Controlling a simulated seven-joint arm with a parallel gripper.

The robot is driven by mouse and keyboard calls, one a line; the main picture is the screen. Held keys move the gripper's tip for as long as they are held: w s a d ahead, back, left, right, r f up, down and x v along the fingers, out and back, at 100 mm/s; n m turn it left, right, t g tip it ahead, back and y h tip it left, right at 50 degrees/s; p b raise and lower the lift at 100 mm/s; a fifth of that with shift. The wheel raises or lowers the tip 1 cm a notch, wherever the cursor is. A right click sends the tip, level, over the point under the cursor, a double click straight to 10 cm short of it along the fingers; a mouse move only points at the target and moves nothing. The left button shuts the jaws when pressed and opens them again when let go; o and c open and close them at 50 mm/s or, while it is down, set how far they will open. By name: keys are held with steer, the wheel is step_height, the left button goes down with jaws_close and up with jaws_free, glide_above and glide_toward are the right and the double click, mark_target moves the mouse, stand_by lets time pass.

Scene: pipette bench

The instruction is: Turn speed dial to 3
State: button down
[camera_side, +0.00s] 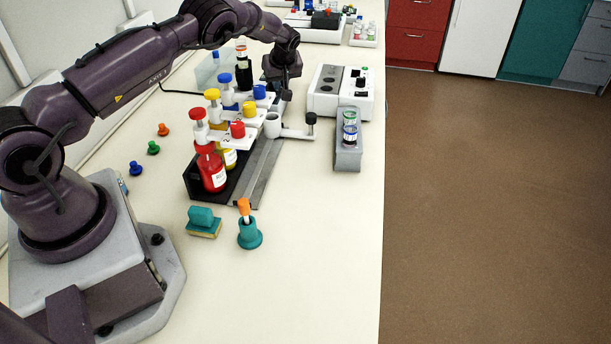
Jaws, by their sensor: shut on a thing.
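A white device (317,98) with a grey top and several dark round parts stands right of the pump bottles. A dark knob (361,83) shows at its right side, and I cannot read any numbers or tell for certain which part is the speed dial. My gripper (287,95) points down left of this device, apart from it in the picture, beside the blue-knobbed pump. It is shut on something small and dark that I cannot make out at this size. The fingertips are partly hidden.
Red (213,172), yellow and blue pump bottles stand in a black rack, left of a grey rail (262,175). A grey vial holder (348,159) is to the right. The front bench is mostly clear.

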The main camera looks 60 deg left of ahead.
steer(key=shift+d+f, duration=0.2)
steer(key=shift+f, duration=0.2)
steer(key=shift+d, duration=0.3)
steer(key=shift+w+a+r, duration=0.1)
steer(key=shift+r, duration=3.15)
steer(key=shift+r, duration=0.2)
steer(key=s+d+r+m+t+h, duration=0.1)
steer(key=s+d+r+m, duration=0.1)
steer(key=s+d+r, duration=0.35)
steer(key=s+d+r+m+t+h, duration=0.1)
steer(key=s+d+r+m+h, duration=0.1)
steer(key=d+r, duration=0.55)
steer(key=s+d+r+m+h, duration=0.15)
steer(key=s+d+r, duration=0.25)
steer(key=r, duration=0.4)
steer(key=s+d+m+t, duration=0.1)
steer(key=s+d+m, duration=0.3)
steer(key=s+d, duration=0.3)
steer(key=s+d+m+t+h, duration=0.1)
steer(key=s+d+m, duration=0.4)
steer(key=s, duration=1)
steer(key=shift+s+d+r, duration=0.2)
steer(key=shift+d+r, duration=0.2)
steer(key=shift+d, duration=0.55)
